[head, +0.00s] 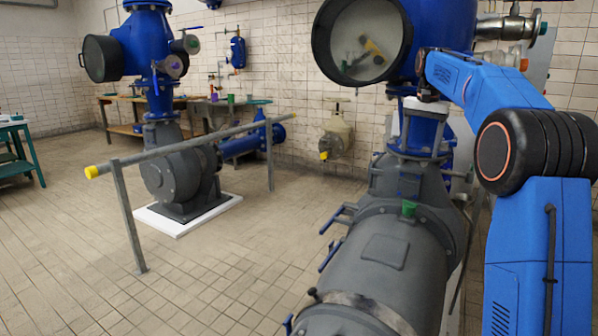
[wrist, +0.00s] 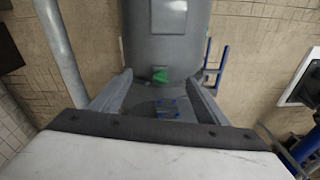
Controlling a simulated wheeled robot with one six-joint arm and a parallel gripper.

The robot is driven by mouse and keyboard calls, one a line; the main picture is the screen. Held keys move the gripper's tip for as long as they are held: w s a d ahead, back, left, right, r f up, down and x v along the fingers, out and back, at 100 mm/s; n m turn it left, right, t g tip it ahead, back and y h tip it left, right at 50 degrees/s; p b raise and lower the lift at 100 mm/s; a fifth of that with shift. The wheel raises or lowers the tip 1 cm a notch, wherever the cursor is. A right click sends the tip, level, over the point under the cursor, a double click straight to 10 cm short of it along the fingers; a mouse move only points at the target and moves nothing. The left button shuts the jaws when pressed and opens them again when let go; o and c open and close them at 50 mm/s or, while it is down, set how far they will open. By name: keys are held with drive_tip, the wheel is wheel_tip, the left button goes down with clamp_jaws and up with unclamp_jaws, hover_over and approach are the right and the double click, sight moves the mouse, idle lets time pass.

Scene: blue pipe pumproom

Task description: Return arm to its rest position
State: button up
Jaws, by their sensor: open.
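My blue arm (head: 480,85) rises at the right of the head view and reaches left to the blue pipework above a large grey pump. In the wrist view my gripper (wrist: 158,84) is open, with its two grey fingers apart and pointing toward the grey pump casing (wrist: 165,35). I see nothing held between them. A small green object (wrist: 161,76) shows beyond the fingertips; a green cap-like piece also sits on the grey casing in the head view (head: 408,208).
The large grey pump (head: 385,250) and a blue vessel with a round window (head: 362,40) stand close to my arm. A grey rail with yellow ends (head: 190,143) stands left, before a second pump (head: 180,172). The tiled floor (head: 80,260) at front left is clear.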

drive_tip(key=s+a+f+n+t, duration=0.1)
drive_tip(key=s+a, duration=0.1)
drive_tip(key=s, duration=0.7)
drive_tip(key=s+a+f+n, duration=0.2)
drive_tip(key=s+a, duration=0.1)
drive_tip(key=s, duration=0.7)
drive_tip(key=s+a+f+n+t, duration=0.1)
drive_tip(key=s+a, duration=0.1)
drive_tip(key=s, duration=0.7)
drive_tip(key=s+a+f+n, duration=0.1)
drive_tip(key=s+f, duration=0.8)
drive_tip(key=s, duration=0.2)
drive_tip(key=s+a+f+n+t, duration=0.1)
drive_tip(key=s+f+n, duration=0.1)
drive_tip(key=s+f, duration=0.8)
drive_tip(key=shift+s+a+f+n+t, duration=0.3)
drive_tip(key=shift+s+a, duration=0.05)
drive_tip(key=shift+s, duration=0.75)
